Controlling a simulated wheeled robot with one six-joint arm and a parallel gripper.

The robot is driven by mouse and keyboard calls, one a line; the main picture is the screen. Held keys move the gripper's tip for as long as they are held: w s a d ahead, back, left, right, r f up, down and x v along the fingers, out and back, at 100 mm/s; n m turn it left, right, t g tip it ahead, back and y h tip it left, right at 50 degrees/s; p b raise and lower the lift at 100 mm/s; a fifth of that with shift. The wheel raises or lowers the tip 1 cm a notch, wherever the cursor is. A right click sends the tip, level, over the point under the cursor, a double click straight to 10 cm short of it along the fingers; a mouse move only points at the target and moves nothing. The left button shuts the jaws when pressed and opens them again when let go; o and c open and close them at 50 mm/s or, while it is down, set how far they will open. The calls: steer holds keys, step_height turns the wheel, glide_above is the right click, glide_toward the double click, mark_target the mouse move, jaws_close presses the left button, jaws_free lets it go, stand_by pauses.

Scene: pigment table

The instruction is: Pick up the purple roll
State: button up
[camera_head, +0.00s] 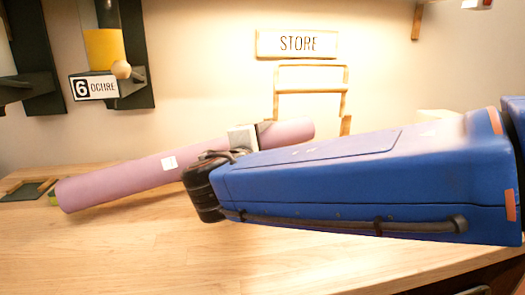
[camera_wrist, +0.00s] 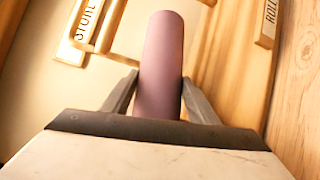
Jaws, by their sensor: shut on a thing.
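The purple roll (camera_head: 130,182) is a long mauve tube with a small white label, seen slanting from lower left to upper right in the head view. My gripper (camera_head: 252,136) is at its right part, partly hidden behind my blue arm. In the wrist view the roll (camera_wrist: 162,65) passes between the two grey fingers of my gripper (camera_wrist: 160,98), one on each side. The gripper is shut on the roll. The roll is tilted, with its right end higher; whether its left end touches the table is hard to tell.
The wooden table (camera_head: 150,255) is clear in front. A STORE sign (camera_head: 297,43) and a wooden frame (camera_head: 311,91) are on the wall behind. A dark holder with an ochre tube (camera_head: 104,48) hangs at upper left. A dark green mat (camera_head: 28,190) lies at far left.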

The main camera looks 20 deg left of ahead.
mark_target(268, 133)
step_height(268, 133, up, 4)
steer(key=shift+r, duration=0.1)
steer(key=shift+s+d+r, duration=0.15)
steer(key=shift+s, duration=0.15)
steer(key=s+d, duration=0.5)
steer(key=s, duration=0.3)
steer(key=s+d, duration=0.5)
steer(key=s, duration=0.3)
